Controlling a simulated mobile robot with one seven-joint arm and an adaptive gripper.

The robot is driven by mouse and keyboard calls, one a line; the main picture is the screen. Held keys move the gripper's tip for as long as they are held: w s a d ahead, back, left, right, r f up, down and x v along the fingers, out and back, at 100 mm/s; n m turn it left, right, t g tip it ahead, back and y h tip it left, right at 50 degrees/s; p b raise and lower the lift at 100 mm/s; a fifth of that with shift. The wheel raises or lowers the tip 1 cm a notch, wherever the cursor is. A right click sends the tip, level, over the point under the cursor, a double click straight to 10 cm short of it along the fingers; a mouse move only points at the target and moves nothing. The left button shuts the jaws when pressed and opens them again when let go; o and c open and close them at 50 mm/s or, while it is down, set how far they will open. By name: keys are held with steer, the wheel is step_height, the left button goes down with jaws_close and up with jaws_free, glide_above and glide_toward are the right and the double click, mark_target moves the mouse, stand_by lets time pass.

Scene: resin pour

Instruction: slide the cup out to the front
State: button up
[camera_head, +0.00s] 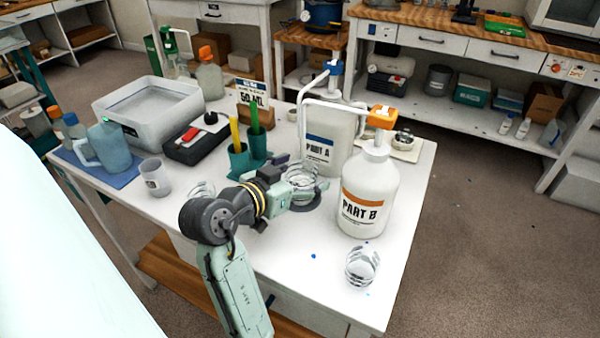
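A clear ribbed cup (302,184) stands upright on a dark round pad (306,206), in front of the white Part A bottle (326,140). The bottle's white spout reaches out above the cup's area. My gripper (296,186) is at the cup's left side, level with it, its fingers reaching towards or around it. The fingers are small and partly blend with the cup, so I cannot tell whether they are closed on it.
The Part B pump bottle (367,195) stands close on the right. Another clear cup (362,266) stands near the table's front right corner, and a third (202,189) is partly behind my arm. Green holders (239,161) stand behind left. Bare table (310,238) lies in front.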

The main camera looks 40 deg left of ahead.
steer(key=c, duration=1.2)
steer(key=shift+s, duration=0.1)
